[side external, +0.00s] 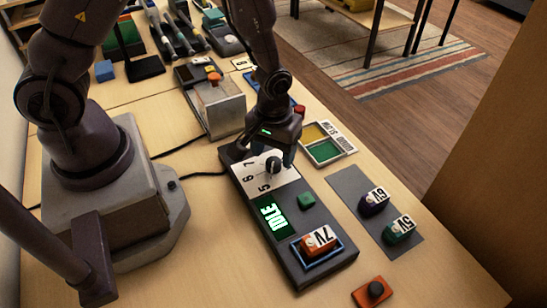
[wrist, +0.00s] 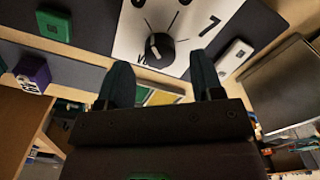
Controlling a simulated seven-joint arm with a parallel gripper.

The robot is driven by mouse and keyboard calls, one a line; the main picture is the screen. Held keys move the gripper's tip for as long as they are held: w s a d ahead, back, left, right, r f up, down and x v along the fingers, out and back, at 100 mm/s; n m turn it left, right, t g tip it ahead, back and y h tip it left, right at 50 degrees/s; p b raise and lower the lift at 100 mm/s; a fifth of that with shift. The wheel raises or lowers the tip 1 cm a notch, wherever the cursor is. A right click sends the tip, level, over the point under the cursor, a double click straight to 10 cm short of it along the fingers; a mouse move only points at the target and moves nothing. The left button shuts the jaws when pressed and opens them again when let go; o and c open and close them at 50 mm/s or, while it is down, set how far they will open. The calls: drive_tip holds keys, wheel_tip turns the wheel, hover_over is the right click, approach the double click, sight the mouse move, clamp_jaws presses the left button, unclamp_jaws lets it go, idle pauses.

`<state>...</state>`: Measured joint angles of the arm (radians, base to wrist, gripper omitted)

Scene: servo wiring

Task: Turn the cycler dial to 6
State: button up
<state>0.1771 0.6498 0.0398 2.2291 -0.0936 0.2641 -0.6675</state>
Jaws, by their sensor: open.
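The cycler (side external: 290,215) is a dark box with a white dial plate (side external: 252,178) marked 5, 6 and 7. Its black round dial knob (side external: 272,166) is partly hidden by my gripper in the side view. In the wrist view, the knob (wrist: 160,48) has a white mark toward its lower left; I cannot tell which number it indicates. A 7 shows on the plate (wrist: 185,50) to the upper right. My gripper (side external: 281,152) is right over the dial. In the wrist view its fingers (wrist: 160,80) are apart and empty, with the knob between and beyond their tips.
The cycler's green screen (side external: 272,215) reads IDLE, beside a green button (side external: 306,201). An orange 7V block (side external: 318,240) sits in the blue-edged slot. Purple 6V (side external: 374,202) and green 5V (side external: 399,231) blocks lie on a grey mat. A metal box (side external: 218,108) stands behind.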

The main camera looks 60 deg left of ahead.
sight(274, 164)
drive_tip(key=shift+f, duration=1.3)
drive_tip(key=shift+c, duration=0.3)
drive_tip(key=c, duration=0.9)
drive_tip(key=shift+o, duration=0.2)
drive_tip(key=shift+m, duration=0.3)
drive_tip(key=m, duration=0.4)
drive_tip(key=shift+m, duration=2.5)
